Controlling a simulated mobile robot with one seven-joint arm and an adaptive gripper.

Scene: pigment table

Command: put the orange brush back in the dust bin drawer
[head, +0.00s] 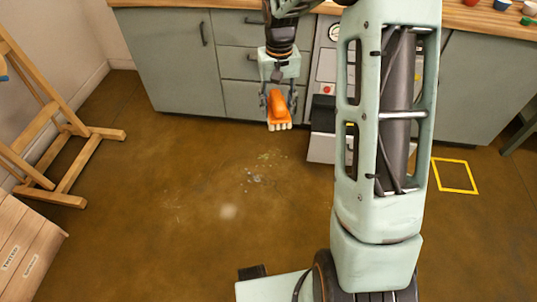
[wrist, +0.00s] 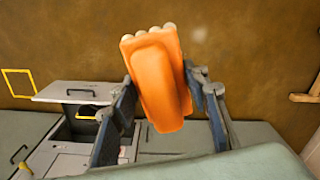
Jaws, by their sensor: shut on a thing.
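The orange brush (head: 279,106) has a row of cream bristle tufts along one end. My gripper (head: 278,101) is shut on it and holds it in the air in front of the grey cabinets, bristles pointing down in the head view. In the wrist view the brush (wrist: 160,85) sits between the two fingers, tufts at the top. The dust bin drawer (head: 322,148) is in the grey unit right of the brush, partly hidden by my arm. In the wrist view the drawer front (wrist: 72,93) is pulled out, with a dark opening behind it. The brush is apart from the drawer.
Grey cabinets (head: 180,65) stand behind my gripper. Debris (head: 255,177) lies on the brown floor. A yellow floor square (head: 454,175) is at the right. A wooden easel (head: 60,150) and a wooden crate (head: 25,255) stand at the left. The middle floor is otherwise clear.

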